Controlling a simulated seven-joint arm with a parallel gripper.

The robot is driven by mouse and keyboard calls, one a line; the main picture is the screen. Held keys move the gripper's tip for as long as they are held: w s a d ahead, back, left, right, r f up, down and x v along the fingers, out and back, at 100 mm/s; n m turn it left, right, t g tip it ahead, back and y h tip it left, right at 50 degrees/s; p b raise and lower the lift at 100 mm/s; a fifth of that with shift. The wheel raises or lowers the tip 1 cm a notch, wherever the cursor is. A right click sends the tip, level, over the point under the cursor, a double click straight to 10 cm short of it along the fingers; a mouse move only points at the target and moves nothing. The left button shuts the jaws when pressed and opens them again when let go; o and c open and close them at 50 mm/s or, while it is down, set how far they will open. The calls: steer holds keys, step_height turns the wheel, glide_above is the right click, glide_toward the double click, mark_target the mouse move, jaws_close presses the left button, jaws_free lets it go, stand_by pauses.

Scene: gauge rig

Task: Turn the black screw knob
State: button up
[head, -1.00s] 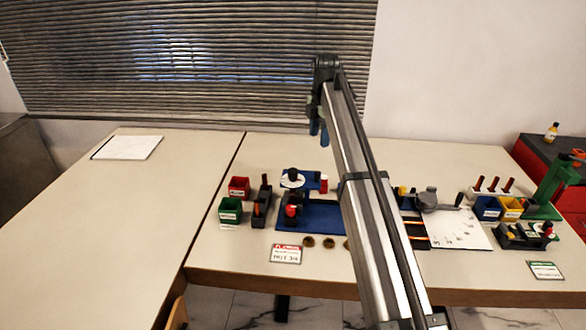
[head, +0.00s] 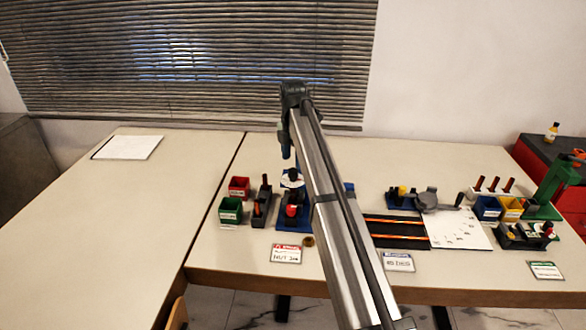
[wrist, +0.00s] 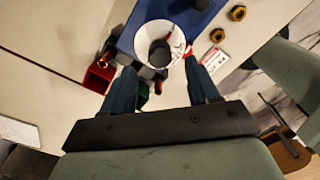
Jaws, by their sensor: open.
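The black screw knob (head: 293,174) stands upright above a white dial disc (head: 291,182) on the blue gauge rig (head: 288,223). In the wrist view the knob (wrist: 160,53) shows near the top centre, over the white disc (wrist: 151,35). My gripper (head: 287,152) is open, with its blue fingers pointing down, just above the knob in the head view. In the wrist view the fingers (wrist: 160,72) are spread either side of the knob's line, with nothing between them. I cannot tell the exact height gap. My arm hides the right part of the rig.
A red bin (head: 239,187), a green bin (head: 230,211) and a black holder (head: 262,203) stand left of the rig. A red-labelled card (head: 286,254) and a brass nut (head: 308,241) lie in front. The left table is mostly clear.

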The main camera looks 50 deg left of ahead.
mark_target(293, 170)
steer(key=shift+f, duration=2.3)
steer(key=c, duration=1)
